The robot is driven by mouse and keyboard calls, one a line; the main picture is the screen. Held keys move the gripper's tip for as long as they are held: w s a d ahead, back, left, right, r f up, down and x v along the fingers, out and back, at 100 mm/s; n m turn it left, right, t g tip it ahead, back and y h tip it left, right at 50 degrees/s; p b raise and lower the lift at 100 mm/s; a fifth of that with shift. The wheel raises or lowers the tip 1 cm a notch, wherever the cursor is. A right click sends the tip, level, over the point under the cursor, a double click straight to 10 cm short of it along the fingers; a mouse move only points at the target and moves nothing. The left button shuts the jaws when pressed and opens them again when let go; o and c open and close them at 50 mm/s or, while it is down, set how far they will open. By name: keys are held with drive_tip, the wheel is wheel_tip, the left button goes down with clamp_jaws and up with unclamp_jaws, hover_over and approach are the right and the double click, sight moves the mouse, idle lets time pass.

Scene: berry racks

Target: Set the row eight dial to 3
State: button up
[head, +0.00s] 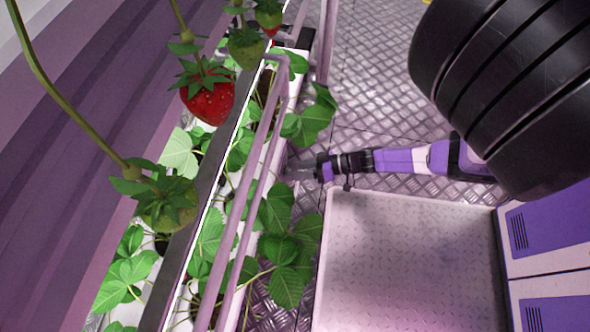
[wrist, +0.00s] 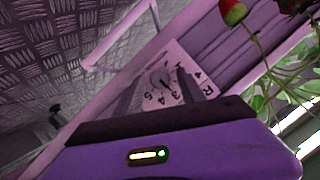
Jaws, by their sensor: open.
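The dial (wrist: 166,81) is on a pale plate (wrist: 182,72) in the wrist view, upper middle, and appears tilted. Small printed numbers, a 4 and a 5 among them, ring its dark pointer. Where the pointer stands is too small to read surely. A letter R shows on the plate's right side; the rest of the label is hidden or unreadable. My gripper (head: 305,171) is open beside the rack's aisle side in the head view. In the wrist view its grey fingers stand in front of the plate, either side of the dial, with no clear contact. The dial does not show in the head view.
A plant rack with pale rails (head: 255,170) runs along my left, with leaves overhanging the aisle. Strawberries, one red (head: 208,101), hang above it. The patterned metal floor (head: 385,75) is clear beyond my arm.

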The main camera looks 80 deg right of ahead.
drive_tip(key=p+v, duration=0.1)
drive_tip(key=v, duration=0.6)
drive_tip(key=shift+s, duration=0.4)
drive_tip(key=shift+d+r, duration=0.1)
